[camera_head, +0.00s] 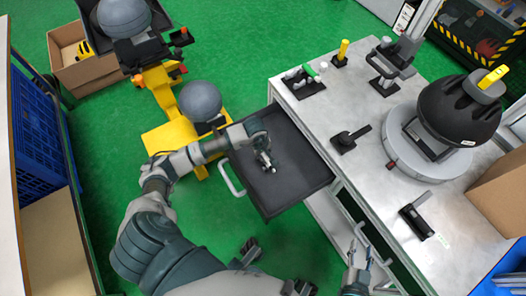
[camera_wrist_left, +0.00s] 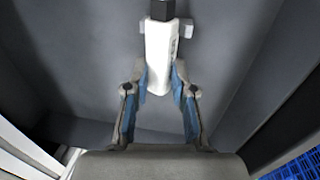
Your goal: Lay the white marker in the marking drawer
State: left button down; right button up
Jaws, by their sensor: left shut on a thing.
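The marking drawer (camera_head: 310,176) is pulled out from the white workbench, with a dark, otherwise bare floor and a handle at its front. My left gripper (camera_head: 265,160) is over the inside of the drawer, shut on the white marker. In the left wrist view the white marker (camera_wrist_left: 160,58) with its dark end (camera_wrist_left: 162,9) sits between the fingertips of my left gripper (camera_wrist_left: 160,88), against the grey drawer interior. I cannot tell whether it touches the drawer floor. My right gripper (camera_head: 361,258) is empty, with fingers apart, low beside the bench.
On the workbench (camera_head: 345,95) stand a holder with white and green items (camera_head: 303,78), a yellow item in a stand (camera_head: 342,52), black tools and a large black dome (camera_head: 458,110). A yellow stand with grey balls (camera_head: 200,100) is left of the drawer.

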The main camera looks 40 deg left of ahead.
pick_arm(q)
jog(key=shift+d+f, duration=0.1)
jog(key=shift+d, duration=0.15)
jog(key=shift+a+f, duration=0.15)
jog(key=shift+a, duration=0.45)
jog(key=shift+d, duration=0.45)
jog(key=c, duration=1)
grip_release()
jog(key=shift+o, duration=0.6)
jog(key=shift+a, duration=0.2)
pick_arm(e)
jog(key=shift+w+a+r, duration=0.2)
jog(key=shift+a, duration=0.05)
jog(key=shift+s, duration=0.1)
